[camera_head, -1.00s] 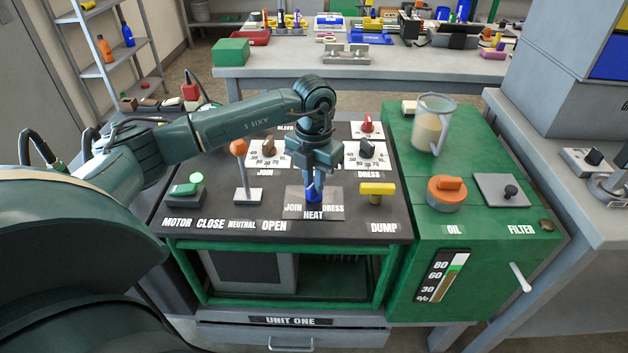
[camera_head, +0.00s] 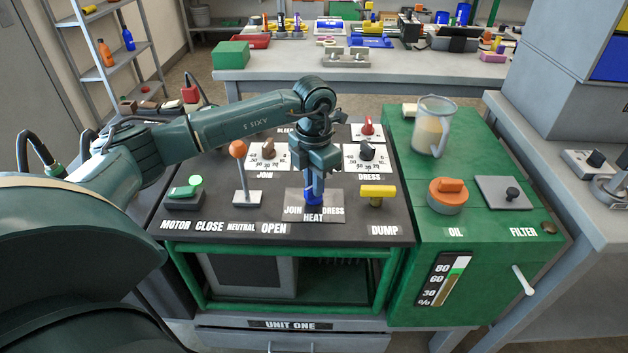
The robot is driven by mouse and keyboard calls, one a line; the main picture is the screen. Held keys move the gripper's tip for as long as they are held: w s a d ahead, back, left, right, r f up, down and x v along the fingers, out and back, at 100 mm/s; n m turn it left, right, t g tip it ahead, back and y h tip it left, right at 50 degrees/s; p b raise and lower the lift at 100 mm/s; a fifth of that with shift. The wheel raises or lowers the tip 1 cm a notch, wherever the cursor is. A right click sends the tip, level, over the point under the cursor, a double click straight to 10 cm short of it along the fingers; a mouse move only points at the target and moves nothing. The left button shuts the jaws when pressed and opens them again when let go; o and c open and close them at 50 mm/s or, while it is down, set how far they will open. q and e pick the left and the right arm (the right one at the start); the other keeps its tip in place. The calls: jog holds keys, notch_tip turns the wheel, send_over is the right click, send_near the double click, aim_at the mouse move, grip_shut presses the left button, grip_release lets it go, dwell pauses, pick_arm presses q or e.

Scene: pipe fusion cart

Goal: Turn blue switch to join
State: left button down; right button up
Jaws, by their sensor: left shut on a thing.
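My right gripper is not in view.
An orange-knobbed lever (camera_head: 239,172) and a green motor button (camera_head: 187,189) stand left of the switch. A yellow dump handle (camera_head: 378,194) is close on its right. Behind are the JOIN dial (camera_head: 268,151) and DRESS dial (camera_head: 367,151). A jug (camera_head: 432,127) stands on the green cabinet.

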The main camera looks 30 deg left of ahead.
pick_arm(q)
jog(key=c, duration=1.4)
grip_release()
notch_tip(320, 180, up, 13)
jog(key=shift+r, duration=0.15)
